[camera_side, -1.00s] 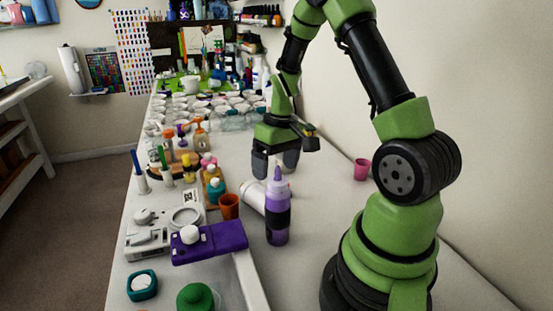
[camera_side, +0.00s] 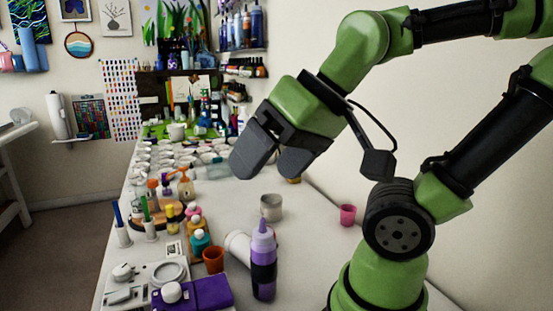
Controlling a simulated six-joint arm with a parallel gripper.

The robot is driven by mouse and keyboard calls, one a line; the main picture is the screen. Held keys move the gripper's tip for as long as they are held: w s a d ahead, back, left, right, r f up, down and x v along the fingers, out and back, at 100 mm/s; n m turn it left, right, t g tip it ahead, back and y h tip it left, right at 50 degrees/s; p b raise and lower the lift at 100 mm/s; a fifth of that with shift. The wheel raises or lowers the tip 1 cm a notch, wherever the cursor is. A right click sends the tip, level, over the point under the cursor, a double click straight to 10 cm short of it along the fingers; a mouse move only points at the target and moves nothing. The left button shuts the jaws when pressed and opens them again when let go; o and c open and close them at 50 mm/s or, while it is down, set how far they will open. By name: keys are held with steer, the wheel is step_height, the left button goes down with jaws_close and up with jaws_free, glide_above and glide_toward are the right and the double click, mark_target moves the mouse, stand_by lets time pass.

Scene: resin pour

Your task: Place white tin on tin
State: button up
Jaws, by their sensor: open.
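A pale grey-white tin (camera_side: 271,207) stands upright on the table, behind and slightly right of the purple bottle. I cannot tell whether it is one tin or two stacked. A white cylinder (camera_side: 238,245) lies tilted on its side, partly hidden by the purple bottle; I cannot tell whether it is a tin. My gripper (camera_side: 272,162) is open, with its two dark fingers apart and nothing between them. In the picture it is above the upright tin, clear of it.
A purple bottle (camera_side: 264,262) stands in front of the upright tin. An orange cup (camera_side: 213,260) is to the left, a pink cup (camera_side: 348,215) to the right near the wall. Many small white cups (camera_side: 165,170) fill the table farther back. The table between tin and pink cup is clear.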

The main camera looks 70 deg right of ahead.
steer(key=shift+s+a, duration=0.2)
steer(key=shift+s, duration=0.2)
steer(key=shift+c, duration=1.4)
steer(key=g, duration=1.1)
glide_above(247, 241)
steer(key=w+d, duration=0.1)
steer(key=w, duration=0.2)
step_height(247, 241, down, 21)
steer(key=shift+d, duration=0.1)
steer(key=x, duration=0.4)
steer(key=shift+s+f, duration=0.15)
steer(key=shift+x, duration=2.8)
